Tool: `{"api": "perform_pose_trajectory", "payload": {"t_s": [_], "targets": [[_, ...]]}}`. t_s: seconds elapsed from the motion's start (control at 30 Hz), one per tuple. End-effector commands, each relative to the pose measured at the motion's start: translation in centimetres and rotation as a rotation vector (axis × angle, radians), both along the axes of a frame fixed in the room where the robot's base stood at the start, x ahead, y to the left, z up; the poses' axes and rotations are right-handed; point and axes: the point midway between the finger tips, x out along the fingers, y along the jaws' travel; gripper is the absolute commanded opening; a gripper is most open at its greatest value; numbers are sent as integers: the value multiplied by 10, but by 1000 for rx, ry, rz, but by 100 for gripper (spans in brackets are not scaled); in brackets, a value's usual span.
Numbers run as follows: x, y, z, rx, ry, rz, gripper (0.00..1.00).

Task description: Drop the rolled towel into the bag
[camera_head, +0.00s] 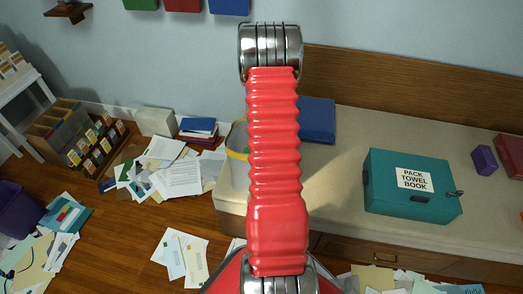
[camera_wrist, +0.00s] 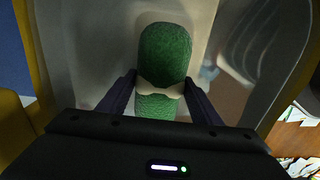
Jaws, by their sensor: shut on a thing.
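The rolled towel (camera_wrist: 166,50) is green with a pale band around its middle. In the wrist view my gripper (camera_wrist: 159,88) is shut on it, one dark finger on each side near the band. Pale walls of the bag (camera_wrist: 80,45) surround the towel in that view, with yellow edging at the left. The towel appears over or inside the bag's opening; its exact depth is unclear. In the head view the pale bag (camera_head: 239,168) with a yellow rim stands on the bench, partly hidden behind my red arm. My gripper and the towel are hidden there.
A teal box (camera_head: 400,205) labelled "PACK TOWEL BOOK" sits on the bench (camera_head: 335,210) at the right. A blue item (camera_head: 318,120) lies behind my arm. Papers (camera_head: 175,175) and a wooden organiser (camera_head: 85,135) are at the left on the floor.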

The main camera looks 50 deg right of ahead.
Motion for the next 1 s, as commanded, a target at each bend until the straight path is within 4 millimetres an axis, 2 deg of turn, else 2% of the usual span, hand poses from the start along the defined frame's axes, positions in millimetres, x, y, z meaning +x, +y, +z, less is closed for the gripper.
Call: {"api": "perform_pose_trajectory", "payload": {"t_s": [1.0], "targets": [[0, 0, -70, -1, 0, 0, 32]]}}
